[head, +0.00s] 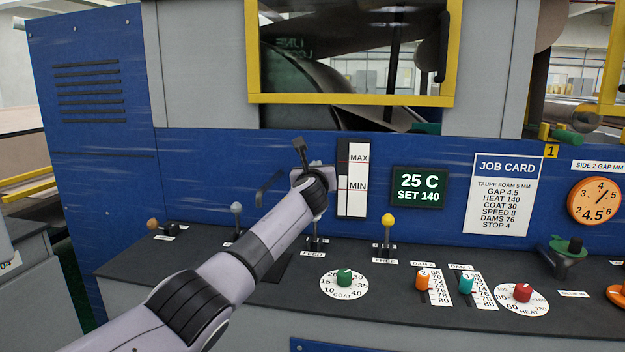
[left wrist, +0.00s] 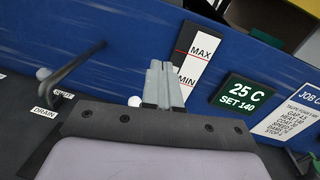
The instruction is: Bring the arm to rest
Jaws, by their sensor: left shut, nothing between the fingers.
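My left arm reaches in from the lower left in the head view, over the dark control shelf. Its gripper (head: 322,172) is in front of the blue panel, just left of the MAX/MIN gauge (head: 352,180), and the wrist partly hides it. In the left wrist view the two grey fingers (left wrist: 163,82) are together with nothing between them. They overlap the lower left of the gauge (left wrist: 196,62) there; I cannot tell the gap to the panel. My right gripper is in neither view.
A dark bent handle (head: 268,187) sticks out left of my wrist. A grey-knobbed lever (head: 237,210), the FEED lever (head: 314,241) and a yellow-knobbed lever (head: 388,222) stand on the shelf. The COAT dial (head: 344,279) is right of my forearm. A yellow-framed window (head: 350,99) is above.

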